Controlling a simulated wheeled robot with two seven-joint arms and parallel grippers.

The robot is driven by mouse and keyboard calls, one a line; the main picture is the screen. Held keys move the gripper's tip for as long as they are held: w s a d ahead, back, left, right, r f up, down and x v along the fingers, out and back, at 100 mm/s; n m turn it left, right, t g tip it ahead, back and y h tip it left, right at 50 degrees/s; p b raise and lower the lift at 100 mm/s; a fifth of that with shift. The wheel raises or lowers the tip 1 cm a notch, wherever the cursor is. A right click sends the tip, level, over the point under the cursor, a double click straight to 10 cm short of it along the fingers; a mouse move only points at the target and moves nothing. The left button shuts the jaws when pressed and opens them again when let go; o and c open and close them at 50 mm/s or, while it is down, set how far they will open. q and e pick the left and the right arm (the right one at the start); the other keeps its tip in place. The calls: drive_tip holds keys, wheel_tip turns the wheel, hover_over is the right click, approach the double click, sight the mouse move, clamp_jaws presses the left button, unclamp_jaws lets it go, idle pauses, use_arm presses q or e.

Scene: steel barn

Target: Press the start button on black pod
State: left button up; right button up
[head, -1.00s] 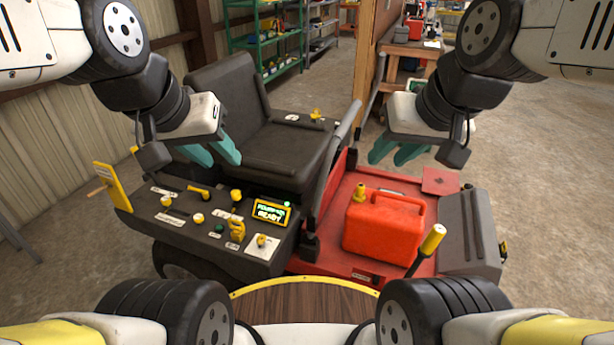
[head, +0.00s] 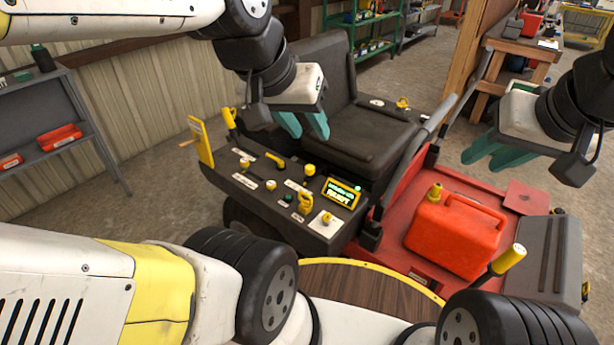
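The black pod (head: 247,197) is the dark control console beside the seat of a red riding machine. Its top carries a small green button (head: 288,198), yellow levers and knobs, a lit display (head: 342,192) with green text, a yellow key-like switch (head: 305,201) and a white plate with a pale knob (head: 326,219). The labels are too small to read, so I cannot tell which is the start button. My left gripper (head: 304,124) is open and empty, above and beyond the pod near the seat.
A red fuel can (head: 455,236) stands on the red deck (head: 401,228), right of the pod. The black seat (head: 370,140) is behind the pod. A yellow-handled lever (head: 509,259) rises at the front right. A grey shelf (head: 62,140) stands at the left wall.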

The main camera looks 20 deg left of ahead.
use_arm(q)
drive_tip(key=shift+c, duration=0.3)
clamp_jaws()
idle(1.7)
